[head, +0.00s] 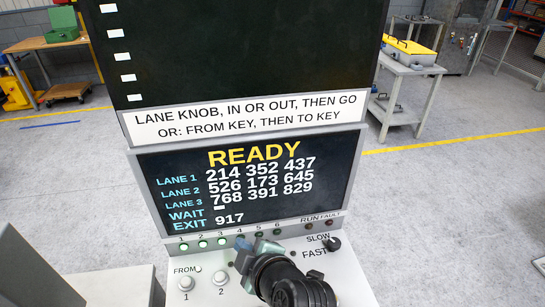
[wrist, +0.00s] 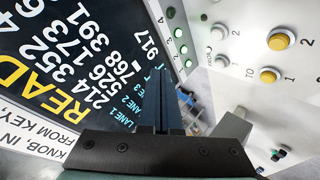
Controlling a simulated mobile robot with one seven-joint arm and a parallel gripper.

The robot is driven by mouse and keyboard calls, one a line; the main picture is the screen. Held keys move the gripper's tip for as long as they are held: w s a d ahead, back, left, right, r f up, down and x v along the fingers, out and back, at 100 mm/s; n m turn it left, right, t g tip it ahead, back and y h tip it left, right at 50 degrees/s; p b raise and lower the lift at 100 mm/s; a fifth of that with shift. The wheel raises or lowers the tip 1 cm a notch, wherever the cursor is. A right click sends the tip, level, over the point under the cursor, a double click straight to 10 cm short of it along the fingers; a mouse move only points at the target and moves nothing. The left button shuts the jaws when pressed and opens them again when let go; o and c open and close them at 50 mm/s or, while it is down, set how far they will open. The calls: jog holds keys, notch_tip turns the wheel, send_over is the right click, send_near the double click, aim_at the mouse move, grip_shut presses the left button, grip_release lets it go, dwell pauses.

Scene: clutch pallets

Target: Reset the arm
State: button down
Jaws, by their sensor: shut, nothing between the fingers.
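My gripper (head: 242,245) is in front of the control panel (head: 345,285), low in the head view, and hides part of it. In the wrist view its dark fingers (wrist: 160,95) are together, with nothing held between them. Beyond them is the screen (head: 250,185), which reads READY, with three lanes of numbers, WAIT blank and EXIT 917. The screen also fills the left of the wrist view (wrist: 75,60). From the pictures I cannot tell how far the fingertips are from the panel.
FROM keys (head: 186,283) are left of my arm; a SLOW/FAST knob (head: 333,243) is right. Yellow keys (wrist: 281,40) show in the wrist view. Green lamps (head: 203,244) 1 to 3 are lit. A cart (head: 408,75) stands back right; a bench (head: 45,42) stands back left. Open floor lies right.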

jog(key=w+d+r+m+t+h+b, duration=0.15)
jog(key=r+m+t, duration=0.3)
jog(key=r, duration=0.95)
jog(key=w+d+r+m+t+h+b, duration=0.1)
jog(key=d+r+m+t, duration=0.4)
jog(key=r, duration=1)
jog(key=s+r+m+t+h, duration=0.1)
jog(key=s+r+m+t, duration=0.2)
jog(key=s+r, duration=0.3)
jog(key=s+r+m+t+h+b, duration=0.1)
jog(key=s+r+t, duration=0.4)
jog(key=r, duration=0.6)
jog(key=s+m+h, duration=0.1)
jog(key=s+m, duration=0.1)
jog(key=shift+s+a+r, duration=0.3)
jog(key=shift+r, duration=0.1)
jog(key=shift+s+m, duration=0.15)
jog(key=shift+m, duration=0.1)
